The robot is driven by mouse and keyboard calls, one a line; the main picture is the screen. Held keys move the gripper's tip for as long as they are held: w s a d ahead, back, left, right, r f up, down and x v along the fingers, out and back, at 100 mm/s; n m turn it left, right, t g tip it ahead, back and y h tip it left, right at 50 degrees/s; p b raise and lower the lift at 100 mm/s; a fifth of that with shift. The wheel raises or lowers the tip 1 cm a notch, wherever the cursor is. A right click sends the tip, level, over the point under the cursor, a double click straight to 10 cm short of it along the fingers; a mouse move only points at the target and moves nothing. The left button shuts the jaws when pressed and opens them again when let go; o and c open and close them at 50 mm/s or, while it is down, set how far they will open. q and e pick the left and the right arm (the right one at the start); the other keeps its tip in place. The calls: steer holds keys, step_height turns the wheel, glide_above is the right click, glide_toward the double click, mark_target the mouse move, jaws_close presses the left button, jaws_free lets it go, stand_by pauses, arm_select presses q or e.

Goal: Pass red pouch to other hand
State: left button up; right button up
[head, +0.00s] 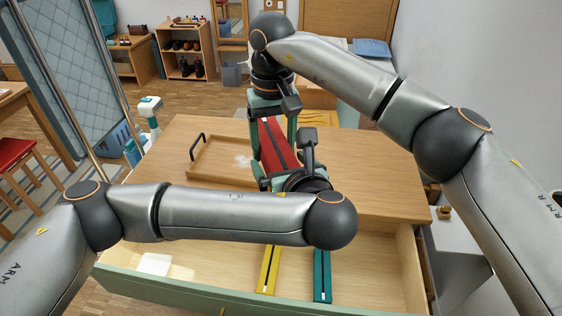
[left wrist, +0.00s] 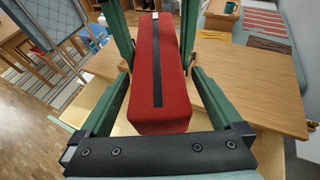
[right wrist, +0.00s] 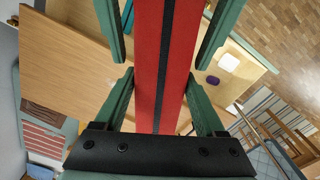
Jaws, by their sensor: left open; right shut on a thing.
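The red pouch (head: 273,147), a long block with a dark stripe, is held above the wooden cabinet top in the head view. My right gripper (head: 271,122) is shut on its far part. My left gripper (head: 284,160) is open around the near part, one finger on each side. In the left wrist view the pouch (left wrist: 160,75) lies between the open green fingers. In the right wrist view the pouch (right wrist: 165,60) runs lengthwise between green fingers. My left forearm hides part of the drawer in the head view.
The cabinet's drawer (head: 205,268) is open, holding a yellow case (head: 268,270), a teal case (head: 322,275) and a white item (head: 154,264). A wooden tray (head: 222,180) with a black handle sits on the cabinet top (head: 375,165). The top's right side is clear.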

arm_select(q)
steer(key=c, duration=1.4)
steer(key=shift+c, duration=0.4)
arm_select(e)
steer(key=o, duration=1.5)
